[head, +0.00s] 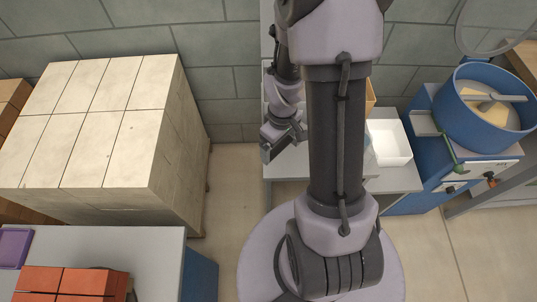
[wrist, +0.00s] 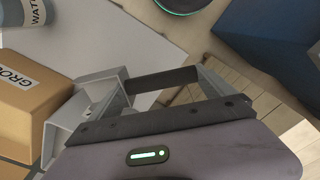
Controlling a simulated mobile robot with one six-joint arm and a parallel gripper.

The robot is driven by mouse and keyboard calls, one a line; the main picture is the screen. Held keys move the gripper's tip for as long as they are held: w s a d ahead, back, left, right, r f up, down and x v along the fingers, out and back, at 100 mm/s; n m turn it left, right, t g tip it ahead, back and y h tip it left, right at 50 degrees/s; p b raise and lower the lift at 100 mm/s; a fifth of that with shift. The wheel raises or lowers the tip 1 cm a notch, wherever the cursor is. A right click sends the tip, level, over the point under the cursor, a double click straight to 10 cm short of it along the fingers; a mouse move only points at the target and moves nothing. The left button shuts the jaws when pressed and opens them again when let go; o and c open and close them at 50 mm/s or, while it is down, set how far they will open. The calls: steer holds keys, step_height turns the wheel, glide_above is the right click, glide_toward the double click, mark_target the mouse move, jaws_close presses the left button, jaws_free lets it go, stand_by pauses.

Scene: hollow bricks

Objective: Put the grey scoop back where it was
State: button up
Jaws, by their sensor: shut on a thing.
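My gripper (wrist: 160,82) is shut in the wrist view, with a light grey piece, the grey scoop (wrist: 66,122), at its left side. In the head view my gripper (head: 272,147) hangs left of my arm, over the left edge of the light grey table (head: 402,180). The scoop cannot be made out clearly there, and my arm hides the table's middle.
A cardboard box (wrist: 28,95) with partly hidden lettering and a water container (wrist: 26,12) are near the gripper. A white tray (head: 390,142) sits on the table. A blue mixer (head: 460,105) stands right. Pale blocks (head: 100,120) are stacked left; red bricks (head: 72,282) lie front left.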

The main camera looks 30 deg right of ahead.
mark_target(281, 145)
steer(key=f+b, duration=0.1)
steer(key=f, duration=0.2)
steer(key=f+b, duration=0.1)
steer(key=f, duration=0.2)
steer(key=f+b, duration=0.2)
steer(key=f, duration=0.1)
steer(key=shift+s+d+f, duration=0.1)
steer(key=shift+d+f, duration=0.05)
steer(key=shift+d, duration=0.1)
steer(key=o, duration=0.9)
step_height(281, 145, up, 13)
steer(key=p, duration=0.6)
steer(key=shift+f, duration=0.2)
steer(key=w+a+r+m+t, duration=0.1)
steer(key=a+r+m, duration=0.15)
steer(key=r, duration=0.45)
steer(key=a+r+m+t, duration=0.1)
steer(key=a+r, duration=0.3)
steer(key=r, duration=0.3)
steer(key=s+a+r+m+t, duration=0.1)
steer(key=s+a+r, duration=0.2)
steer(key=r, duration=0.1)
steer(key=s+a+r+m+t+y, duration=0.1)
steer(key=s+a+r, duration=0.2)
steer(key=a+r, duration=0.1)
steer(key=s+a+r+m+t+y, duration=0.1)
steer(key=s+a+r, duration=0.2)
steer(key=r, duration=0.1)
steer(key=shift+a+m+t, duration=0.3)
steer(key=shift+a+m, duration=0.05)
